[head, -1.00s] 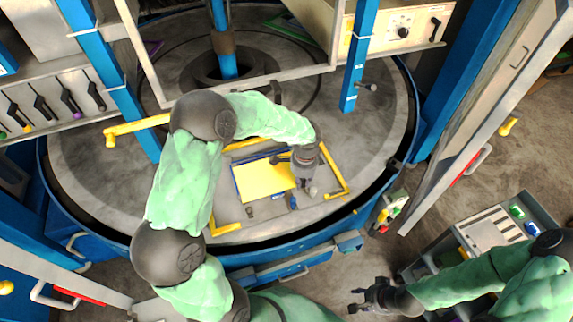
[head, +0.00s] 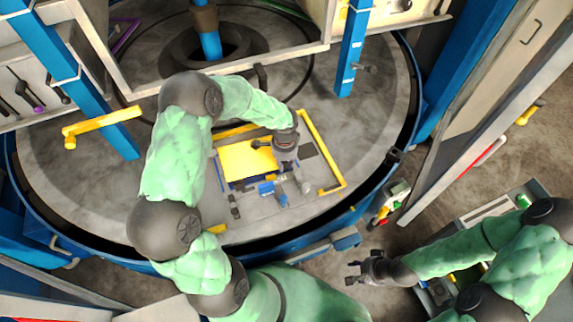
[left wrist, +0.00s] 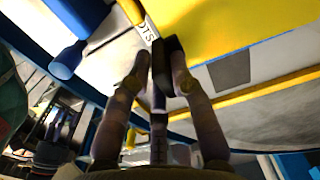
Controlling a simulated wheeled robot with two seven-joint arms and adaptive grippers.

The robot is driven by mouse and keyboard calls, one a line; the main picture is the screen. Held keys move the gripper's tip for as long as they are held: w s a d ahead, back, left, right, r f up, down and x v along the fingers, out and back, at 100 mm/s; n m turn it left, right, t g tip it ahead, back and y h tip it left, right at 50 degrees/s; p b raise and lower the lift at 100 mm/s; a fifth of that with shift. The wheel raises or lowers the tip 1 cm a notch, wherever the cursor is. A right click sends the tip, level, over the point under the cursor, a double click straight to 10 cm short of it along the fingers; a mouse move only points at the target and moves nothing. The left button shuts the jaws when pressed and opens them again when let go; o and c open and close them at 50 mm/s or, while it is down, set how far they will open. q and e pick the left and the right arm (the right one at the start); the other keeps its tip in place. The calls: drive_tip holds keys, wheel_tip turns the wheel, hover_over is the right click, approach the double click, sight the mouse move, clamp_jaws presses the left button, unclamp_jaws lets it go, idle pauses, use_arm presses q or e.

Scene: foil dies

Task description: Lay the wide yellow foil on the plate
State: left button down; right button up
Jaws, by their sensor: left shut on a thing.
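The wide yellow foil (head: 243,161) is a flat yellow sheet above the grey work surface, inside a yellow corner frame. In the left wrist view the yellow sheet (left wrist: 225,25) fills the top, beside a white strip with partly hidden lettering. My left gripper (head: 259,144) is shut at the foil's right part; its fingers (left wrist: 158,72) meet by the sheet's edge, partly hiding the grip. A blue-edged part, seemingly the plate (head: 243,184), shows below the foil and is mostly covered. My right gripper (head: 354,272) is open and empty, off the round table.
Yellow bars (head: 322,150) edge the work area. Blue and grey small fittings (head: 268,188) stand in front of the foil. A blue post (head: 355,50) and a pale crossbar (head: 220,68) stand behind. A cart (head: 490,212) is at the right.

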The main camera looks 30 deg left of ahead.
use_arm(q)
drive_tip(key=shift+w+a+f, duration=0.1)
drive_tip(key=shift+f, duration=0.5)
drive_tip(key=shift+w+a+f, duration=0.1)
drive_tip(key=shift+f, duration=0.45)
drive_tip(key=shift+d+b, duration=0.2)
drive_tip(key=shift+b, duration=0.1)
drive_tip(key=shift+s+d+r, duration=0.15)
drive_tip(key=shift+s+d, duration=0.05)
drive_tip(key=shift+s, duration=0.1)
drive_tip(key=c, duration=1.1)
unclamp_jaws()
drive_tip(key=shift+a, duration=0.15)
drive_tip(key=shift+c, duration=0.2)
drive_tip(key=shift+w, duration=0.2)
use_arm(e)
drive_tip(key=shift+w+d+f, duration=0.3)
drive_tip(key=shift+w+f, duration=0.1)
drive_tip(key=shift+f, duration=0.2)
use_arm(q)
drive_tip(key=shift+s, duration=0.1)
